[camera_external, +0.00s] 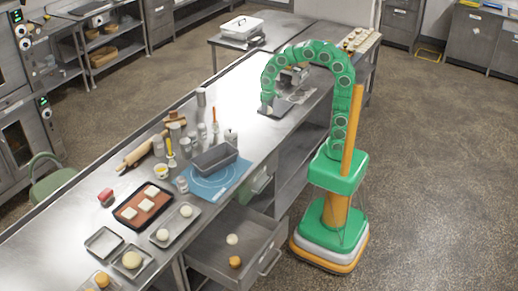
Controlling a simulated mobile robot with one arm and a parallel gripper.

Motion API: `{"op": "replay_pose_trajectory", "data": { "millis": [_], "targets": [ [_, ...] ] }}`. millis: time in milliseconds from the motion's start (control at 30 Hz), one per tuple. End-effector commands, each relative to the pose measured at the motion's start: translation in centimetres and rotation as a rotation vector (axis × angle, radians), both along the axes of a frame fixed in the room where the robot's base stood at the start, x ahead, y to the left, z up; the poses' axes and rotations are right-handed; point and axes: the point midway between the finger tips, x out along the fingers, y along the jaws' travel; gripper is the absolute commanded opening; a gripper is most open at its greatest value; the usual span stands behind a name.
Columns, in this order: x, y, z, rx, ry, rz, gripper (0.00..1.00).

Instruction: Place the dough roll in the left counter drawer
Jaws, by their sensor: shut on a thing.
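An open metal counter drawer (207,258) juts from the counter's front at lower center. A pale round dough piece (232,239) and an orange-brown piece (235,262) lie inside it. More pale round dough pieces (187,211) lie on a metal tray (176,225) on the counter to its left. My gripper (267,108) is at the end of my green arched arm, low over the counter's far part, well away from the drawer. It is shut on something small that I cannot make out. Which dough piece is the dough roll is unclear.
Nearer the drawer, the counter holds a grey loaf pan (214,158) on a blue mat (216,184), a rolling pin (135,158), bottles, and a tray of white squares (143,205). A machine (292,76) stands behind my gripper. Floor right of my base is clear.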

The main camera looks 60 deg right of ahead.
Motion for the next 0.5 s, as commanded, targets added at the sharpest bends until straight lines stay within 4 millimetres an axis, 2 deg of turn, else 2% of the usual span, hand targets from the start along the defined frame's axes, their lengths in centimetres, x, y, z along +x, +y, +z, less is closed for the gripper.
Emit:
{"op": "replay_pose_trajectory", "data": {
  "millis": [367, 500],
  "targets": [
    [-0.5, -0.1, 0.3, 0.000, 0.000, 0.000, 0.30],
    [-0.5, -0.1, 1.2, 0.000, -0.001, 0.000, 0.30]
  ]
}}
